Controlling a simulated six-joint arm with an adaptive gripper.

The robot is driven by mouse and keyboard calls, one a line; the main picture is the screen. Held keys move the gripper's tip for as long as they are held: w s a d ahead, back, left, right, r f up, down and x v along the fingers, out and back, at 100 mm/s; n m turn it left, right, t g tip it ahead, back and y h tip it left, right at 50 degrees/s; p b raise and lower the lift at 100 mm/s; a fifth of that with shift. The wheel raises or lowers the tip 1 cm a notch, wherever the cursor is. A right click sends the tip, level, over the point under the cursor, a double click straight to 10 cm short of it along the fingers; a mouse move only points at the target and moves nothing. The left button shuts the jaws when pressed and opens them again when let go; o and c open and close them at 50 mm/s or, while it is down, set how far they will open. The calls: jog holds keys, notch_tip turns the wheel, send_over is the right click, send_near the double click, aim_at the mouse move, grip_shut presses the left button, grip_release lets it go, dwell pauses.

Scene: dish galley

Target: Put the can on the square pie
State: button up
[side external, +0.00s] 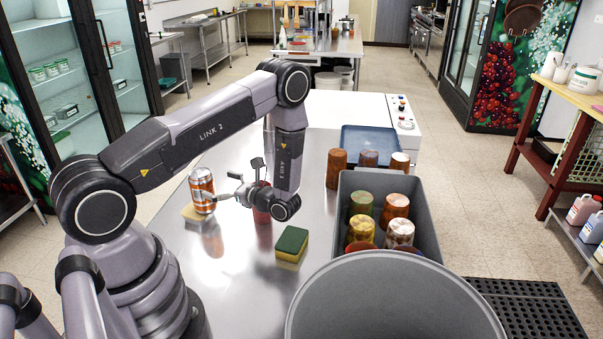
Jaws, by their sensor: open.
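The can (202,187), orange and silver, stands upright at the left of the steel counter. Its base appears to rest on a flat yellowish piece (189,213), which may be the square pie; the can covers most of it. My gripper (224,187) is open just right of the can, with its fingers pointing left towards it. The fingers hold nothing that I can see. Whether a fingertip touches the can, I cannot tell.
A red cylinder (262,205) stands partly hidden by my gripper. A green and yellow sponge (291,245) lies on the counter. A grey bin (345,190) with several cups and a large round grey container (395,290) stand at the right. The counter's front middle is clear.

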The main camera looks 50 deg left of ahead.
jog(key=s+d+r+n+h, duration=0.1)
jog(key=d+r+n+h, duration=0.25)
jog(key=r, duration=0.45)
jog(key=s+d+r+n+h, duration=0.1)
jog(key=d+r+n+h, duration=0.25)
jog(key=r, duration=0.55)
jog(key=s+d+r+n+t+h, duration=0.2)
jog(key=s+d+r+t+h, duration=0.2)
jog(key=d+r+t, duration=0.2)
jog(key=s+d+r+n+t+h, duration=0.3)
jog(key=s+d+r+t+h, duration=0.1)
jog(key=d+r+t, duration=0.3)
jog(key=d+h, duration=0.1)
jog(key=d, duration=0.1)
jog(key=shift+s+d+n+t, duration=0.3)
jog(key=shift+d+t, duration=0.1)
